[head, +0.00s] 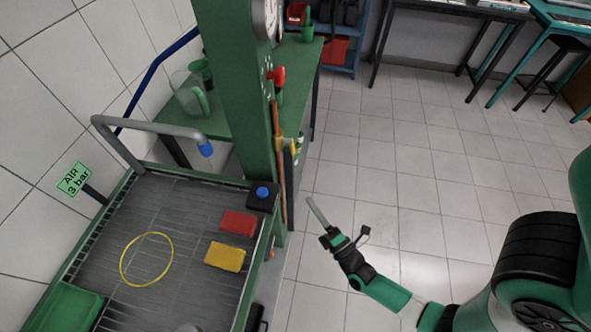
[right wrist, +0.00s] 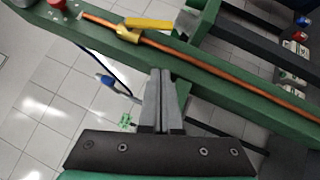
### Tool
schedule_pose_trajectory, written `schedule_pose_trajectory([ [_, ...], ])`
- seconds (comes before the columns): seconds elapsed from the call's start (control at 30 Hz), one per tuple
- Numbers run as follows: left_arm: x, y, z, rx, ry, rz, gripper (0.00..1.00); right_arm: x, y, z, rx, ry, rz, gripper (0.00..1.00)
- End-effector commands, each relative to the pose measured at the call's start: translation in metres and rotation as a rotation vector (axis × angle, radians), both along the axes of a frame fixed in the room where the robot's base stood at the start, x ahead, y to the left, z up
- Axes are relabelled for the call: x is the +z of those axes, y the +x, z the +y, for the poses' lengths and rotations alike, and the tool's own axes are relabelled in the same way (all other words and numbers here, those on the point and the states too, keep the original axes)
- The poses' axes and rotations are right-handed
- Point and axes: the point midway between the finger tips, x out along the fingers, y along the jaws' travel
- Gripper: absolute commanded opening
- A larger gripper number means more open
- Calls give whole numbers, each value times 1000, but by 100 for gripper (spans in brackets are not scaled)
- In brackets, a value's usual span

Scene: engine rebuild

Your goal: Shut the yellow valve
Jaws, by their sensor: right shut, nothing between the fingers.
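The yellow valve lever (right wrist: 150,23) shows in the right wrist view, above my fingertips. It sits at a brass body (right wrist: 128,34) on a copper pipe (right wrist: 230,66) along a green post. In the head view the yellow lever (head: 290,147) is a small strip at the post's right side; its exact angle to the pipe is hard to tell. My right gripper (head: 312,202) is shut and empty, to the right of and below the lever in the head view, apart from it. The shut fingers (right wrist: 163,74) also show in the right wrist view. My left gripper is not in view.
The green post (head: 235,90) carries a red knob (head: 277,76) above the valve. A grated bench (head: 180,205) with red and yellow blocks, a yellow ring and a blue button stands left. A blue-tipped grey pipe (head: 160,128) juts over it. Floor around my right gripper is clear.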

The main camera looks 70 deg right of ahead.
Motion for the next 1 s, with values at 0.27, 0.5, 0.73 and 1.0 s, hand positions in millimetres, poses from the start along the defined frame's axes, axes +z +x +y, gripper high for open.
schedule_pose_trajectory([
  [0.27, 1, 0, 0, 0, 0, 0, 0, 3, 4, -2, 1, 1, -4, 0],
  [0.5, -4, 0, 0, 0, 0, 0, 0, 11, 33, -20, 1, 0, -7, 0],
  [0.73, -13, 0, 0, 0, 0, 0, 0, 23, 75, -46, 2, -1, -8, 0],
  [1.0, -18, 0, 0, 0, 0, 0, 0, 38, 90, -81, 1, -1, -5, 0],
])
